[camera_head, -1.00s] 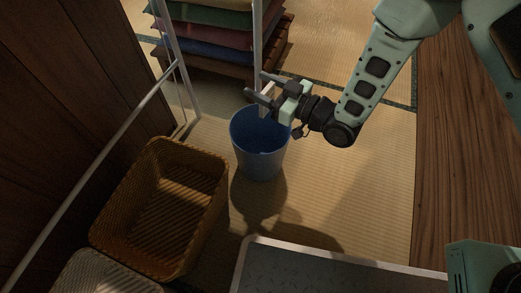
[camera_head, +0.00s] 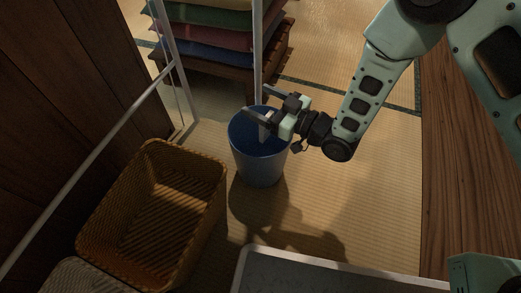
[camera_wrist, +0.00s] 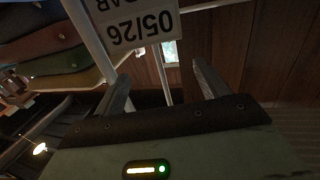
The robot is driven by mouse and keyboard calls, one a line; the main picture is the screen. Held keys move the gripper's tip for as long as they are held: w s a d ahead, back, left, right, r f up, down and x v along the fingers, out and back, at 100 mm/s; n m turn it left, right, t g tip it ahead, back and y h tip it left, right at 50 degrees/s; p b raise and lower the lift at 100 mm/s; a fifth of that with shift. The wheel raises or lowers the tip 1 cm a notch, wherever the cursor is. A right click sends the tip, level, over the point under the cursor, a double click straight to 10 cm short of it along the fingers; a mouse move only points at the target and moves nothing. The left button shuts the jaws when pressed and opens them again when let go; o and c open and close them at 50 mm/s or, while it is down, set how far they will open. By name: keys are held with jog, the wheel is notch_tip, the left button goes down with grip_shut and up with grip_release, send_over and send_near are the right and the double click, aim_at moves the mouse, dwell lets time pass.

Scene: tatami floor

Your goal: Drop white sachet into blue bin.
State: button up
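The blue bin (camera_head: 259,170) stands upright on the tatami in the head view. My gripper (camera_head: 256,102) is over its mouth, with its fingers spread apart. The white sachet (camera_head: 264,131) shows as a pale upright strip below the fingers, within the bin's mouth. In the wrist view the sachet (camera_wrist: 133,24) shows upside-down print with "05/26". It lies beyond the open fingers (camera_wrist: 160,75), not gripped between them. I cannot tell whether any part of it touches the bin.
A brown wicker basket (camera_head: 117,235) stands left of the bin. A white metal frame (camera_head: 176,70) rises behind, near stacked cushions (camera_head: 212,32) on a wooden stand. A grey, pale-rimmed surface (camera_head: 300,275) is at the front. Open tatami lies right of the bin.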

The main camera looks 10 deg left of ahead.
jog(key=p+v, duration=0.7)
jog(key=v, duration=1)
jog(key=shift+d, duration=0.15)
jog(key=shift+s, duration=0.1)
